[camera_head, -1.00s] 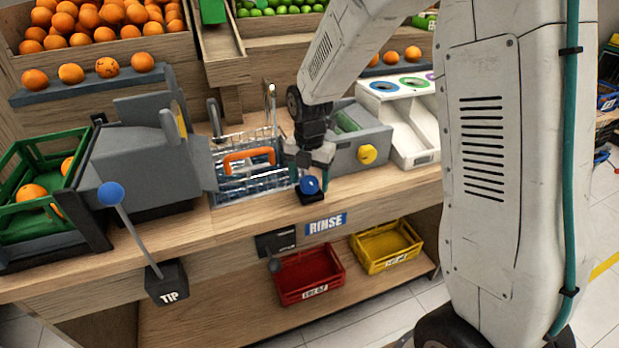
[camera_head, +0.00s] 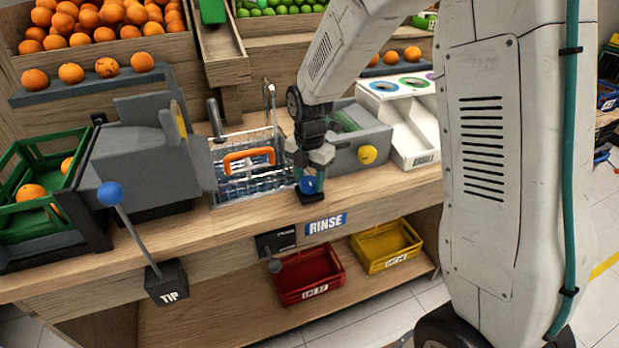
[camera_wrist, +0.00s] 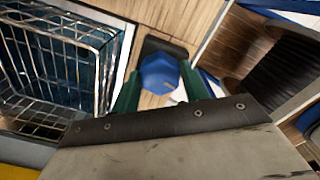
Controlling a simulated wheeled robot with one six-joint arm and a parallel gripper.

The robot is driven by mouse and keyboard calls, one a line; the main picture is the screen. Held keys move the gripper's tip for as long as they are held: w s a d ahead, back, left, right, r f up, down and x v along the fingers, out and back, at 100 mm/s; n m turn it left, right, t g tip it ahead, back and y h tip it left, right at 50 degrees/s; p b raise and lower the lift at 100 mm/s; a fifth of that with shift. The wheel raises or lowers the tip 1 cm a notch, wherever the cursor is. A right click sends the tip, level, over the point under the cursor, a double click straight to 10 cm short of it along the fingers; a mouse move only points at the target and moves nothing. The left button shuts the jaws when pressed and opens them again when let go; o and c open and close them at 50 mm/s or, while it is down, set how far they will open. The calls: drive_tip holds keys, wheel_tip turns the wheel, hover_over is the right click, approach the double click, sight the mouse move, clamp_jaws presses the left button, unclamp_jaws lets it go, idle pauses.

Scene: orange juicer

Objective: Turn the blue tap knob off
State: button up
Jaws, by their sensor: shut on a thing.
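The blue tap knob (camera_head: 309,186) stands on a dark base at the front edge of the wooden counter, right of the rinse basin. In the wrist view the blue knob (camera_wrist: 160,77) sits between the two green fingers. My gripper (camera_head: 308,178) points down over the knob and is shut on it. My gripper also shows in the wrist view (camera_wrist: 158,88), with one finger on each side of the knob. Part of the knob is hidden by the fingers in the head view.
A wire basket with an orange handle (camera_head: 248,160) sits in the basin to the left. A grey machine with a yellow knob (camera_head: 367,154) stands to the right. A blue RINSE sign (camera_head: 326,224) is on the counter front. Red (camera_head: 309,276) and yellow (camera_head: 387,247) crates sit below.

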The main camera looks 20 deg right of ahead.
drive_tip(key=m, duration=1.2)
drive_tip(key=shift+m, duration=1.8)
drive_tip(key=o, duration=1)
drive_tip(key=shift+r, duration=0.1)
